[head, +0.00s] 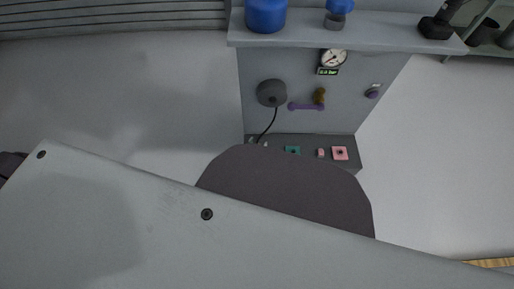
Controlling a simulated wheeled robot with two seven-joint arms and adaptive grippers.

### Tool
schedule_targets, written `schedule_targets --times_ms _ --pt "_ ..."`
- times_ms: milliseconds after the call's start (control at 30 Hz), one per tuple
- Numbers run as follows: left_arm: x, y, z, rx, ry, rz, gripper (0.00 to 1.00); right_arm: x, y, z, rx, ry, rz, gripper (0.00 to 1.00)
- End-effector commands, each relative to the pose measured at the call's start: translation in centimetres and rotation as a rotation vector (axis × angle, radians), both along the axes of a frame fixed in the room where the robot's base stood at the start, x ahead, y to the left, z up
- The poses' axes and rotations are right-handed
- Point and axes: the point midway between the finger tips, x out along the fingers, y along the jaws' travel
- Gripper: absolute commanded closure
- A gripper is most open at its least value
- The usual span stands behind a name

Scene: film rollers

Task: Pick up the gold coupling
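The gold coupling (319,96) is a small, dark gold, rounded piece at the front of the grey cabinet, right of its middle. It is just above the right part of a purple bar-shaped piece (306,107); I cannot tell whether they touch. No gripper is near the coupling. A dark part at the left edge may belong to my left arm, but no fingers can be made out. My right gripper does not show.
The grey cabinet (262,66) carries a gauge (333,58), a round dark grey fitting (271,93) with a cable and a purple knob (372,92). Blue-topped items stand on its top shelf. A low ledge (270,139) holds small green and pink pieces. A large pale panel fills the foreground.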

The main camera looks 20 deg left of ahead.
Motion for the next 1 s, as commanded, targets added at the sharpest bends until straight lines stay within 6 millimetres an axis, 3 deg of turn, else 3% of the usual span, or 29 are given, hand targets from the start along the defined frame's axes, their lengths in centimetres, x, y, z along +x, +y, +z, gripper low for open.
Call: schedule_targets --times_ms 33,400,1000 --pt "0.00 -0.01 0.00 0.000 0.000 0.000 0.55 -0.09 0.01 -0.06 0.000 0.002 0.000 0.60" --pt "0.01 0.00 0.00 0.000 0.000 0.000 1.00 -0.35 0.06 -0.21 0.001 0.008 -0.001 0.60" --pt "0.02 0.01 0.74 0.000 -0.001 0.000 1.00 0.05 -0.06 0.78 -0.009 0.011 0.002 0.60"
